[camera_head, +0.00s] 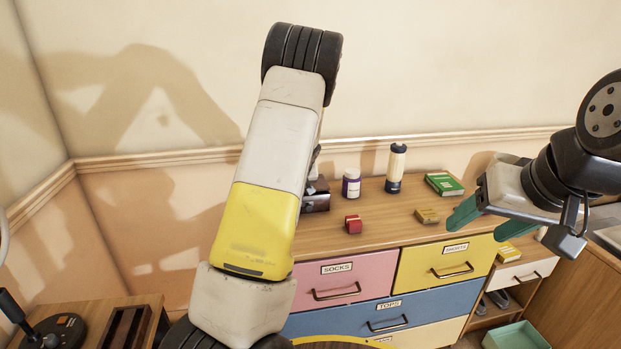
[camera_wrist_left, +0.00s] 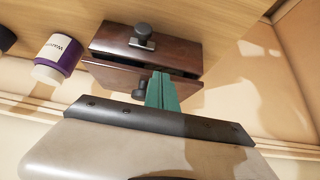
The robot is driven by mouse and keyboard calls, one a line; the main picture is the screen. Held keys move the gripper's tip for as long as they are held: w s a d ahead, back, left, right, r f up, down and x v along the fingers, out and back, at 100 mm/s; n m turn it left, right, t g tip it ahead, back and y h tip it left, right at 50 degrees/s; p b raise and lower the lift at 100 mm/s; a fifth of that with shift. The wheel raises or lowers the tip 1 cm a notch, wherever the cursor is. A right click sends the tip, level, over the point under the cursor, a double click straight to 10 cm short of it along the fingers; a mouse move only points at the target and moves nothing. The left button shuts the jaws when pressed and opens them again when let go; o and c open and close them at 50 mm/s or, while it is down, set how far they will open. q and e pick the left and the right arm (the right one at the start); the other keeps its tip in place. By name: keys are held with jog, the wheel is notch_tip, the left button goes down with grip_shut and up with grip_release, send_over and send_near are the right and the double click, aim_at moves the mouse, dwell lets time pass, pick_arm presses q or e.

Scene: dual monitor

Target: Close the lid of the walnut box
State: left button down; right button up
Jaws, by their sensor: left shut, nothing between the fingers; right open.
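The walnut box (camera_wrist_left: 150,50) is dark brown and shows in the left wrist view as two parts, each with a dark knob, with a dark gap between them at the right. The lower part in that view (camera_wrist_left: 105,76) looks like the lid, standing partly open; its exact angle is unclear. My left gripper (camera_wrist_left: 162,92) is shut and empty, its green fingers at the lid beside its knob; I cannot tell whether they touch. In the head view my left arm hides most of the box (camera_head: 317,196). My right gripper (camera_head: 517,230) is open and empty at the right.
The wall (camera_head: 410,70) is close behind.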

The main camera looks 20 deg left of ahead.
pick_arm(q)
jog(key=shift+s+d+f, duration=0.1)
jog(key=shift+s+f, duration=0.05)
jog(key=shift+f, duration=0.55)
